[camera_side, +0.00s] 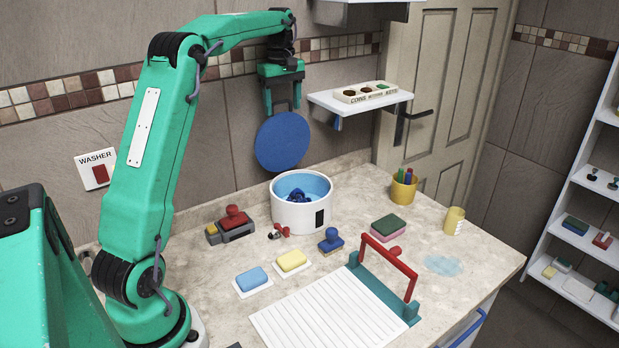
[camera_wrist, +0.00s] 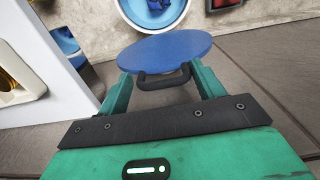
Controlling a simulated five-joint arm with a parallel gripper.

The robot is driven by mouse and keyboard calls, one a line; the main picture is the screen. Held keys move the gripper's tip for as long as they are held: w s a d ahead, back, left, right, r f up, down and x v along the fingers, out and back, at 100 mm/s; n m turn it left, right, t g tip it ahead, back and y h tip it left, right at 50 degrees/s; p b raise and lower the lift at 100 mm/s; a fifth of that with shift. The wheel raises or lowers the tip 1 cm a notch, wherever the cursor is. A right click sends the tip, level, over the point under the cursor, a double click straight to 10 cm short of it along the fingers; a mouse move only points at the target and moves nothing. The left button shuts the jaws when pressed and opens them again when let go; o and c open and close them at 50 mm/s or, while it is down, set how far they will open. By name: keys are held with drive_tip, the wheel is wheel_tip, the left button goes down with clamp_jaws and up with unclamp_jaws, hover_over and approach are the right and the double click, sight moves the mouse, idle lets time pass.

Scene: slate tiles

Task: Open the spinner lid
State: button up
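The spinner (camera_side: 290,215) is a round white tub with a light-blue inside and dark-blue things in it. Its mouth is uncovered. The round blue spinner lid (camera_side: 283,143) stands steeply tilted above the tub's rear left rim; I cannot tell whether it touches the rim. In the wrist view the lid (camera_wrist: 165,46) shows with its black handle (camera_wrist: 163,82) towards me. My gripper (camera_side: 283,108) is at the lid's upper edge, its fingers apparently shut on the two ends of the handle. The lid hides the fingertips in the side view. The spinner's bowl (camera_wrist: 152,12) shows past the lid.
A white shelf (camera_side: 362,103) with a sorting tray (camera_side: 364,93) is close right of my gripper. Stamps (camera_side: 235,222), sponges (camera_side: 292,261), a ridged white board (camera_side: 320,315) with a red handle (camera_side: 392,265), and cups (camera_side: 403,190) surround the spinner on the counter.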

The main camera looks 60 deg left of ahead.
drive_tip(key=shift+r, duration=0.1)
drive_tip(key=shift+r, duration=3.75)
drive_tip(key=shift+d, duration=0.1)
drive_tip(key=s+d+m+t, duration=0.1)
drive_tip(key=s+d+m, duration=0.2)
drive_tip(key=d, duration=0.3)
drive_tip(key=s+d+r+m+t, duration=0.1)
drive_tip(key=s+d+m, duration=0.2)
drive_tip(key=d, duration=0.3)
drive_tip(key=s+d+m+t, duration=0.1)
drive_tip(key=s+d+m, duration=0.2)
drive_tip(key=d, duration=0.3)
drive_tip(key=s+d+f+m+t, duration=0.2)
drive_tip(key=s+d+f+m, duration=0.7)
drive_tip(key=s+f, duration=0.3)
drive_tip(key=shift+s+d+f+t, duration=0.2)
drive_tip(key=shift+s+d+t, duration=0.1)
drive_tip(key=shift+s+d, duration=0.6)
